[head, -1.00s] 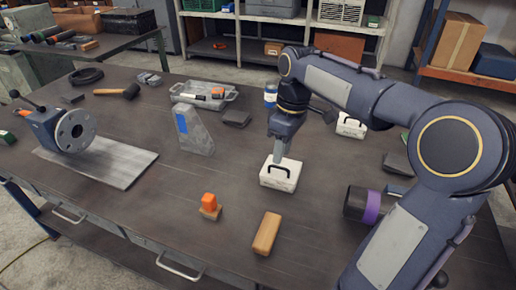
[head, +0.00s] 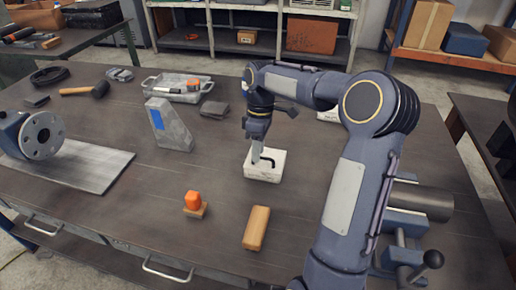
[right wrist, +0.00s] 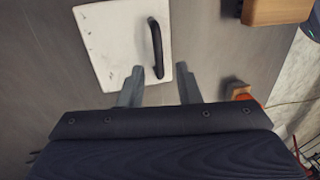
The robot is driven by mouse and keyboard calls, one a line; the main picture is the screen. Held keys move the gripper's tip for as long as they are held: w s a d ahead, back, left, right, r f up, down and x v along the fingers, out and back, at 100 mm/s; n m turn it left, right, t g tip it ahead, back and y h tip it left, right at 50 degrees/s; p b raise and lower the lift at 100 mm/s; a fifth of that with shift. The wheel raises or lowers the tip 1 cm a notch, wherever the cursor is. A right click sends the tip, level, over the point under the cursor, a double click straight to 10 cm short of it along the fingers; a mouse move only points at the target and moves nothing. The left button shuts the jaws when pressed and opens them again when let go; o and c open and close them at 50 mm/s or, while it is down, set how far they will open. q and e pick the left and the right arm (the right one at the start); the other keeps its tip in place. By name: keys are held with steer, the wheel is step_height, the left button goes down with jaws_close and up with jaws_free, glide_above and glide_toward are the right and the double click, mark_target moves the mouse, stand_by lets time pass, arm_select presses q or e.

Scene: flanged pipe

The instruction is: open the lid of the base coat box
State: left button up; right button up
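A white box (head: 262,172) with a black handle on top stands in the middle of the table; I cannot read a label naming it as the base coat box. Its lid looks shut. My right gripper (head: 257,161) points down over the left part of its top. In the right wrist view the box (right wrist: 110,45) lies ahead of the gripper (right wrist: 160,70). The two fingers are apart, on either side of the near end of the black handle (right wrist: 155,45). Nothing is gripped; whether a finger touches the box is unclear. My left gripper is not in view.
A second white box (head: 327,116) is mostly hidden behind my right arm. A wooden block (head: 257,228) and an orange piece on a wooden base (head: 194,203) stand in front. A grey angled block (head: 169,128) and a flanged pipe (head: 42,135) are to the left.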

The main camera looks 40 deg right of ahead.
jaws_close()
stand_by(0.4)
